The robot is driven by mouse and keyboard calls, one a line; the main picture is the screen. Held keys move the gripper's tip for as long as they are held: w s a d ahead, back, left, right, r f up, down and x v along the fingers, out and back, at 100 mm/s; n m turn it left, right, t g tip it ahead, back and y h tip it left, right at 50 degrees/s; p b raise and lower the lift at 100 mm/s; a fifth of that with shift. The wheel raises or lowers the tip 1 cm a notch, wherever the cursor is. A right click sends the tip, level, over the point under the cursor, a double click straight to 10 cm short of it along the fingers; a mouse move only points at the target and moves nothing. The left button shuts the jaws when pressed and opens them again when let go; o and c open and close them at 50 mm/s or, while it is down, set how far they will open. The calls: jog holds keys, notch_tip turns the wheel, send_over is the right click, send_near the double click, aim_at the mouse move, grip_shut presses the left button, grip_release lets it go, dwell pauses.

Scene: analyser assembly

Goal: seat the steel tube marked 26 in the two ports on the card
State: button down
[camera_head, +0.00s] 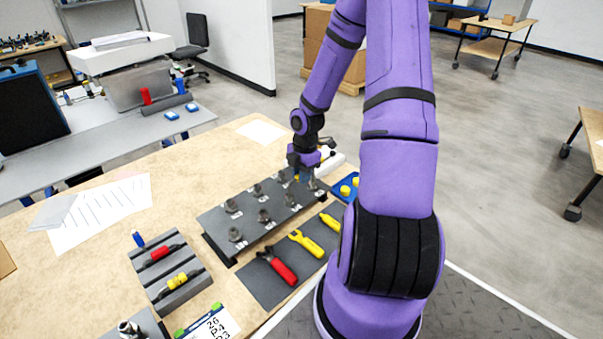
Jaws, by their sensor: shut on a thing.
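My gripper (308,172) is at the right end of the dark port block (216,222), low over its ports. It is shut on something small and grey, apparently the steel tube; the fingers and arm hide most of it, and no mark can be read. The block carries two rows of grey ports, among them a front-left port (236,234), a front-middle port (264,215) and a back-left port (231,206). Their labels are too small to read. The card (212,326) at the front edge shows 26 on top, with blurred port lines below.
A grey mat (256,285) holds red pliers (283,271) and yellow-handled tools (306,243) before the block. A dark rack (190,291) with red and yellow pieces stands left. A blue tray (343,187) lies right of the block. Bare wood lies behind the block.

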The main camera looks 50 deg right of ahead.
jog(key=shift+f, duration=0.25)
jog(key=c, duration=1)
grip_release()
jog(key=shift+o, duration=0.2)
jog(key=r, duration=0.3)
jog(key=d+r, duration=0.1)
jog(key=r, duration=0.6)
jog(key=shift+d, duration=0.15)
jog(key=shift+r, duration=0.4)
